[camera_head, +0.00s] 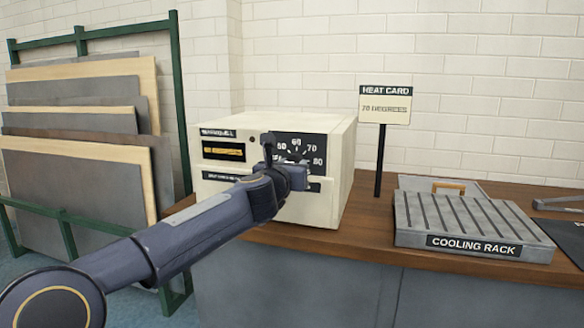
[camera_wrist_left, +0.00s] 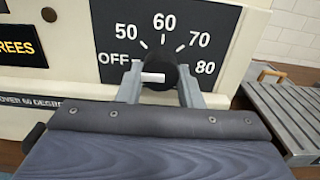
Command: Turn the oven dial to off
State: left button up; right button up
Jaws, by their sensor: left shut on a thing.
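The cream oven (camera_head: 330,165) stands on the wooden counter. Its black dial plate (camera_wrist_left: 105,20) is marked OFF, 50, 60, 70 and 80. My left gripper (camera_head: 285,165) is at the oven front. In the left wrist view, its two grey fingers (camera_wrist_left: 160,85) are shut on the black dial (camera_wrist_left: 166,68), one on each side. A short white bar (camera_wrist_left: 152,77) on the dial lies nearly level, toward the OFF side; its exact setting is hard to tell. In the head view the gripper hides most of the dial. My right gripper is not in view.
A heat card (camera_head: 385,105) reading 70 degrees stands on a black post right of the oven. A cooling rack (camera_head: 470,225) lies on the counter (camera_head: 345,240) farther right. A green rack (camera_head: 180,110) with several boards stands at the left.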

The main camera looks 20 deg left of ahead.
pick_arm(q)
jog(key=shift+f, duration=0.15)
jog(key=o, duration=1)
jog(key=shift+s+a+b, duration=0.1)
jog(key=shift+s+b, duration=0.4)
jog(key=shift+s, duration=3.4)
jog(key=shift+s, duration=0.1)
